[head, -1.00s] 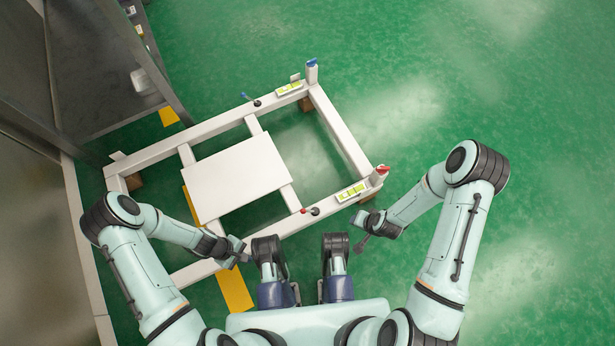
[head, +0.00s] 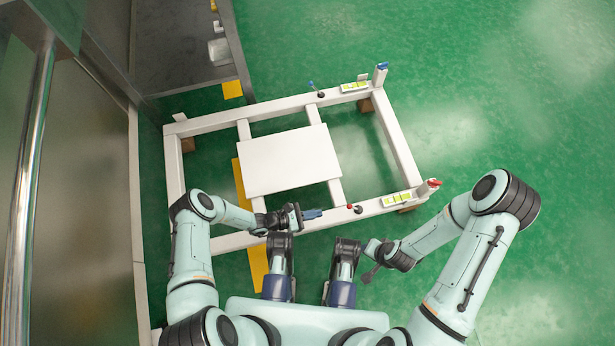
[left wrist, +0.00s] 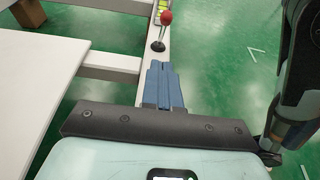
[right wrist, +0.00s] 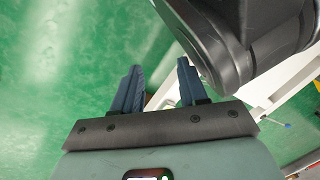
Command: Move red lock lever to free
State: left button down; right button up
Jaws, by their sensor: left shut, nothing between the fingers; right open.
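The red lock lever (head: 349,207), a red ball on a thin stem over a dark round base, stands on the near rail of the white frame, its ball tilted to the left. In the left wrist view the lever (left wrist: 166,18) is just ahead of the fingers. My left gripper (head: 318,213) is shut and empty, to the left of the lever with a small gap. It also shows in the left wrist view (left wrist: 161,68). My right gripper (head: 370,258) is open and empty, off the frame's near right side; its parted fingers show in the right wrist view (right wrist: 160,75).
The white frame (head: 403,150) carries a flat white panel (head: 290,160). A blue-tipped lever (head: 314,88) stands on the far rail. Corner posts have a red handle (head: 433,183) and a blue one (head: 382,66). A grey machine (head: 85,150) stands left. Green floor is clear at right.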

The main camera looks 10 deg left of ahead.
pick_arm(q)
jog(key=b+x, duration=0.1)
jog(key=x, duration=0.4)
jog(key=shift+w+d, duration=0.1)
jog(key=shift+d, duration=0.2)
jog(key=shift+w+d+r, duration=0.15)
jog(key=shift+d+r, duration=0.15)
jog(key=shift+d, duration=0.1)
jog(key=shift+w+d+r, duration=0.2)
jog(key=shift+d+r, duration=0.1)
jog(key=shift+d, duration=0.15)
jog(key=shift+w+d+r, duration=0.15)
jog(key=shift+d+r, duration=0.15)
jog(key=shift+d, duration=0.15)
pick_arm(e)
jog(key=shift+s+d+f+g, duration=0.1)
jog(key=shift+s+f+g, duration=0.2)
jog(key=shift+s+f, duration=0.4)
jog(key=shift+s+d+f+g, duration=0.1)
jog(key=shift+s+f+g, duration=0.3)
jog(key=shift+s, duration=0.4)
